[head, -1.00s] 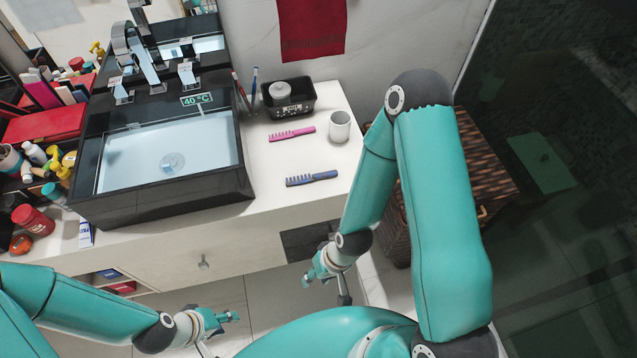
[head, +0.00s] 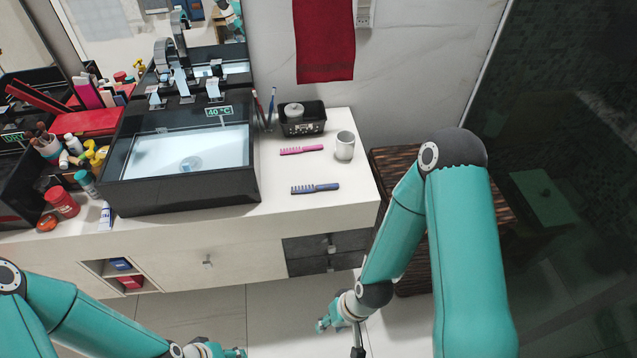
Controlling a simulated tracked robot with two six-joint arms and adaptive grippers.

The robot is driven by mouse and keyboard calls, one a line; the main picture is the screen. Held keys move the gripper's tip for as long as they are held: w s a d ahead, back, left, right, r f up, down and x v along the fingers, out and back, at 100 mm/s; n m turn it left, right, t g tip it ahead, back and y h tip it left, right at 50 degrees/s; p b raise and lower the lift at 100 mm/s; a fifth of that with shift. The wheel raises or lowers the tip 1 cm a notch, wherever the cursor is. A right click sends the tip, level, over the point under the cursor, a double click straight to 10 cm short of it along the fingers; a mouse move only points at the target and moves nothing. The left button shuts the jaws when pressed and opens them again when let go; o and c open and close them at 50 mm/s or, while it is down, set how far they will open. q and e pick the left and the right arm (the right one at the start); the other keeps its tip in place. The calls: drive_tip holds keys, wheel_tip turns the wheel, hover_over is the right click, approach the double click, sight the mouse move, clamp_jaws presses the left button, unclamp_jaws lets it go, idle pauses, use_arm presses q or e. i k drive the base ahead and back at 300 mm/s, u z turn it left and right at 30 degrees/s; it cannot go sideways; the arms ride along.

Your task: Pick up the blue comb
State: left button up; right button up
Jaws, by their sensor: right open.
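The blue comb (head: 315,188) lies flat on the white counter (head: 285,222), right of the black sink and near the front edge. Its teeth are toward the left. My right gripper (head: 338,335) hangs low in front of the counter, below the comb in the picture and well apart from it. It is open and empty. My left gripper (head: 225,353) shows only in part at the bottom edge, also far from the comb. Its fingers are cut off, so I cannot tell its opening.
A pink comb (head: 301,150), a white cup (head: 345,145) and a black basket (head: 302,118) stand or lie behind the blue comb. The black vessel sink (head: 180,190) is left of it. A brown wicker hamper (head: 392,160) stands right of the counter. Counter around the blue comb is clear.

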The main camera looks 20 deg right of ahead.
sight(332, 186)
drive_tip(key=z, duration=0.2)
drive_tip(key=i, duration=1)
drive_tip(key=u, duration=0.25)
